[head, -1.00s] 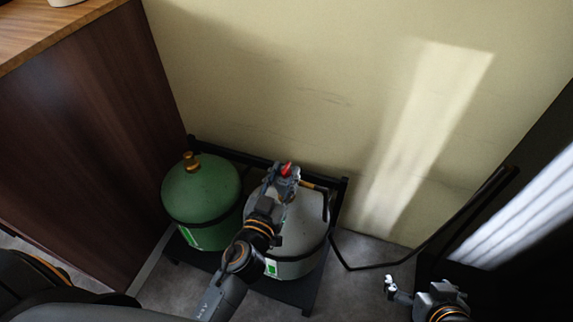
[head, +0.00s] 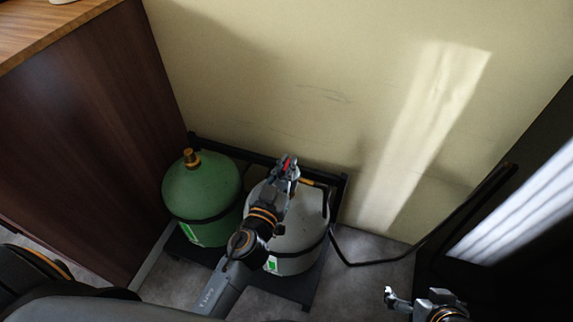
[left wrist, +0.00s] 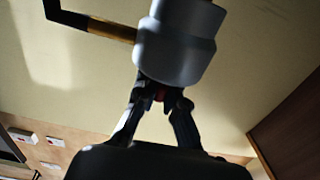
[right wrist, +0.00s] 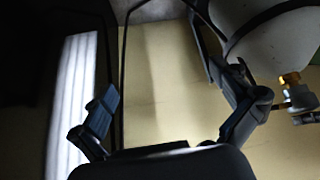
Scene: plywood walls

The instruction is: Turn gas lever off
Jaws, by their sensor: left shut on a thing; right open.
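The grey gas bottle (head: 305,230) stands upright on a low black rack, with its valve at the top. A small red lever (head: 284,161) shows on the valve, mostly covered by my left gripper (head: 287,164). In the left wrist view the fingertips of my left gripper (left wrist: 161,92) are shut on the red lever (left wrist: 161,95), against the grey cylindrical valve part (left wrist: 178,45). My right gripper (head: 413,297) is open and empty at the lower right, apart from the bottle. The right wrist view shows its fingers spread (right wrist: 170,110).
A green gas bottle (head: 203,187) with a brass valve stands left of the grey one, on the same rack (head: 300,292). A black hose (head: 375,266) runs right from the grey bottle. A dark wood cabinet (head: 85,135) is at the left; the wall is behind.

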